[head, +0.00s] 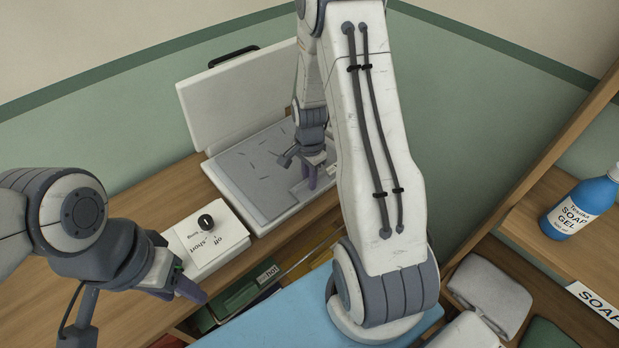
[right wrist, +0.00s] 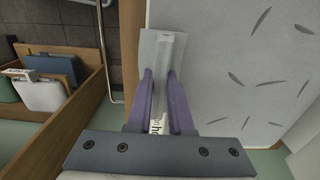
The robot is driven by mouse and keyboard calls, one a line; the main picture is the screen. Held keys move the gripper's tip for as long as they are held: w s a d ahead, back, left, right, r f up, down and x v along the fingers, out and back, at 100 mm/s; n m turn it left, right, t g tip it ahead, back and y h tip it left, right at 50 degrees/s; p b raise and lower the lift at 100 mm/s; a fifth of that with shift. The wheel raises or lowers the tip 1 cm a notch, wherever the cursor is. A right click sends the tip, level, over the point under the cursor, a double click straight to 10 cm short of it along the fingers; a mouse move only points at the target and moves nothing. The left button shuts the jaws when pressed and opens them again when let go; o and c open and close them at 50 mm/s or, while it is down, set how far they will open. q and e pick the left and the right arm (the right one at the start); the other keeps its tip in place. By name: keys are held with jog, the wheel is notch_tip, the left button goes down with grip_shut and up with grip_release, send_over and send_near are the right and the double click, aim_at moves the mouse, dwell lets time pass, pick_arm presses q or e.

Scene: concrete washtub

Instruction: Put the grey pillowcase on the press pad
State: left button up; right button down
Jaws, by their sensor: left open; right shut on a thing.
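The press pad (head: 255,165) is light grey with dark slits, under a raised lid. It fills the right of the right wrist view (right wrist: 235,60). My right gripper (head: 319,178) is over the pad's right end. In the right wrist view its purple fingers (right wrist: 160,95) are shut on the grey pillowcase (right wrist: 150,45), a small flat folded piece. The pillowcase overlaps the pad's edge in that view; I cannot tell whether it touches the pad. In the head view the grey pillowcase (head: 301,188) shows beside the fingers. My left gripper (head: 175,289) is open and empty over the front of the counter.
The raised white lid (head: 235,95) stands behind the pad. A white control box (head: 207,240) with a black dial is at its left. A blue soap bottle (head: 580,207) and folded grey cloth (head: 490,295) are at right. A wooden crate (right wrist: 65,108) holds folded cloths.

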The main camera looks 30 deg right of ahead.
jog(key=shift+f, duration=0.1)
jog(key=c, duration=1.2)
grip_release()
jog(key=shift+f, duration=0.1)
jog(key=shift+c, duration=0.2)
jog(key=o, duration=0.4)
notch_tip(320, 180, up, 13)
jog(key=s+a+r+n, duration=0.2)
jog(key=a+n, duration=0.3)
jog(key=a, duration=0.2)
jog(key=s+a+r+n, duration=0.2)
jog(key=s+a+n, duration=0.15)
jog(key=a, duration=0.45)
jog(key=s+a+n, duration=0.3)
jog(key=s+n, duration=0.2)
jog(key=s+a+r+n, duration=0.1)
jog(key=s+a+n, duration=0.2)
jog(key=s+n, duration=0.2)
jog(key=s+a+r+n+y, duration=0.1)
jog(key=s+a+n, duration=0.3)
jog(key=n, duration=0.1)
jog(key=shift+s+a+r+b, duration=0.1)
jog(key=shift+s+b, duration=0.25)
jog(key=shift+s, duration=0.05)
